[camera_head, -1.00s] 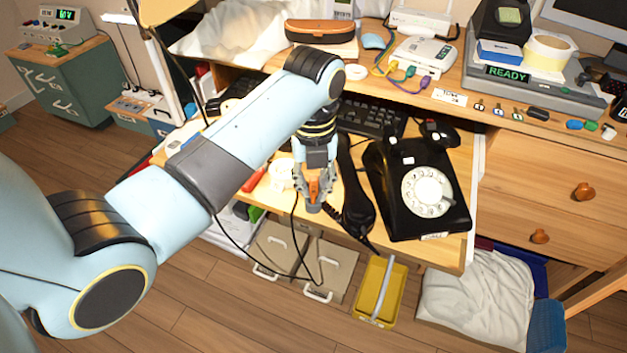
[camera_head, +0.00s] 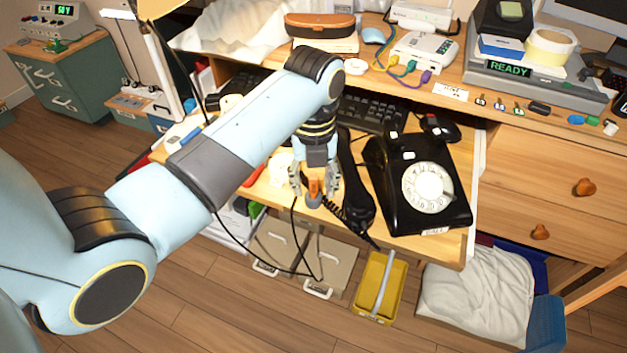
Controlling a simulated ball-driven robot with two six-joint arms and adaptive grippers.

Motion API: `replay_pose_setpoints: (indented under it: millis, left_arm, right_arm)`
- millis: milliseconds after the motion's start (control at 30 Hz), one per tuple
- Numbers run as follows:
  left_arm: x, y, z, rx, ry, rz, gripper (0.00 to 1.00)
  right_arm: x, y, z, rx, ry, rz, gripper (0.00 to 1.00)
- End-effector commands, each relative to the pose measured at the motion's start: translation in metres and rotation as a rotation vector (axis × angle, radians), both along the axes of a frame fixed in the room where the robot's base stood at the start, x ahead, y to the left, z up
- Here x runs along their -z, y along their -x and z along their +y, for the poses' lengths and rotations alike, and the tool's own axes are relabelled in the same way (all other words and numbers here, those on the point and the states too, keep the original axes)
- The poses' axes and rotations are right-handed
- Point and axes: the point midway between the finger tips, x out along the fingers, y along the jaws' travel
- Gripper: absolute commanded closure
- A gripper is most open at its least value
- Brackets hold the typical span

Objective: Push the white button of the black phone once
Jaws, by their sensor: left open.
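The black rotary phone (camera_head: 418,185) stands on the pulled-out wooden desk shelf, its white dial facing up. Small white buttons or patches, such as the white button (camera_head: 393,134), show on its upper body. Its black handset (camera_head: 354,185) lies on the shelf to the left of the phone body. My right gripper is out of the frame.
A coiled cord and black cables hang at the shelf's front edge. A black keyboard (camera_head: 371,113) lies behind the phone, and a dark joystick-like device (camera_head: 438,127) to its right rear. A yellow bin (camera_head: 379,287) stands on the floor below. White and red items lie left of my gripper.

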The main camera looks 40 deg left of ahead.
Motion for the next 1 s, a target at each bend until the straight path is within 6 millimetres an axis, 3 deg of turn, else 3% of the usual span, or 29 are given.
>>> replay_pose_setpoints:
  millis: [167,533,1000]
  left_arm:
    - [-0.009,-0.001,0.0,0.0,0.0,-0.001,0.58]
    - [-0.068,-0.001,0.0,0.0,-0.001,-0.002,0.58]
    - [-0.075,0.0,0.0,0.0,0.0,0.0,0.58]
  right_arm:
    - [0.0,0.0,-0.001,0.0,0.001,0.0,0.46]
    - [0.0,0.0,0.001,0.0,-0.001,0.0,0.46]
    - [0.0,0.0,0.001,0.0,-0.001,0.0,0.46]
